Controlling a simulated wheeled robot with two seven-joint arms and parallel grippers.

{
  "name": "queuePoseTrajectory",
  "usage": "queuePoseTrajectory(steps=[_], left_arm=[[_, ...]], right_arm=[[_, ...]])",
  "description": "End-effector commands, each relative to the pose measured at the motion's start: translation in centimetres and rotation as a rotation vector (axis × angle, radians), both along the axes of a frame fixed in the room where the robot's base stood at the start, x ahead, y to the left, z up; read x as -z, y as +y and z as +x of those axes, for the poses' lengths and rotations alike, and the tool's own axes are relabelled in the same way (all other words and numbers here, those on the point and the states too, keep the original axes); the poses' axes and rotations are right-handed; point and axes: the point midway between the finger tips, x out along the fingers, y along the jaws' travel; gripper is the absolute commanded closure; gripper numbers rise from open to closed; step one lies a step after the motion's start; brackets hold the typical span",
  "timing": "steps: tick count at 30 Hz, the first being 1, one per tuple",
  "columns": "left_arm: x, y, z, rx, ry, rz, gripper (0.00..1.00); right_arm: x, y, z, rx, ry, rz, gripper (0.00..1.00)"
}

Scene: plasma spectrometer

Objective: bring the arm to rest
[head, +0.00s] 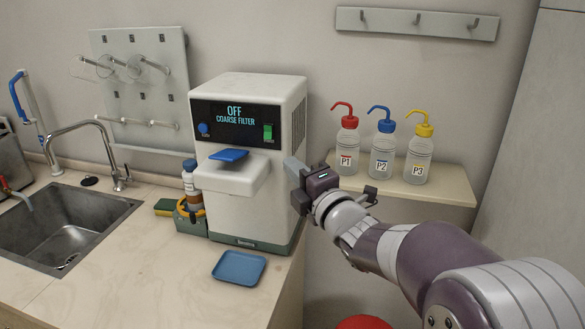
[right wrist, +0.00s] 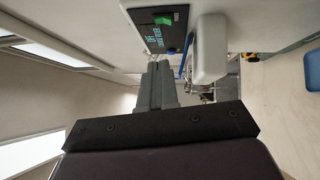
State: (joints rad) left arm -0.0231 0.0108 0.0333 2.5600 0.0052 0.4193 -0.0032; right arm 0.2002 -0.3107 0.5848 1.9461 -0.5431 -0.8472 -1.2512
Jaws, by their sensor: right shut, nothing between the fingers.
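My right arm comes in from the lower right in the head view. Its gripper (head: 292,168) is at the right side of the white spectrometer (head: 250,133), near its front. The gripper is shut and empty; it also shows in the right wrist view (right wrist: 158,72). I cannot tell whether the fingers touch the machine. The spectrometer's dark panel reads "OFF COARSE FILTER" and has a blue knob (head: 203,130) and a green switch (head: 268,132). The switch also shows in the right wrist view (right wrist: 164,19). My left gripper is not in view.
Wash bottles P1 (head: 347,139), P2 (head: 383,155) and P3 (head: 418,160) stand on a shelf (head: 440,186) behind my right arm. A blue tray (head: 239,268) lies on the counter before the machine. A sink (head: 60,225) is at left. A red object (head: 363,322) is low at the bottom edge.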

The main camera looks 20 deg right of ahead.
Motion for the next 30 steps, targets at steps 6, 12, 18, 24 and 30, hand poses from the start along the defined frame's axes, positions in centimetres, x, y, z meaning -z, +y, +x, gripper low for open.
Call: queuePoseTrajectory(steps=[6,12,18,24,30], left_arm=[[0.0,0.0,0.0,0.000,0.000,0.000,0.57],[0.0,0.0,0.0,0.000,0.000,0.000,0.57],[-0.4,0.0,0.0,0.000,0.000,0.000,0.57],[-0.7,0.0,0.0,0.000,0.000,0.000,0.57],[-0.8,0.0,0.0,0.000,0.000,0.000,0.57]], right_arm=[[0.0,0.0,0.0,0.000,0.001,0.003,1.00],[7.2,-3.3,-0.8,0.191,0.360,0.448,1.00],[22.0,-3.4,-11.5,0.813,0.970,1.178,1.00],[27.0,0.4,-21.7,1.262,1.273,1.368,1.00],[27.6,1.9,-22.5,1.259,1.334,1.314,1.00]])
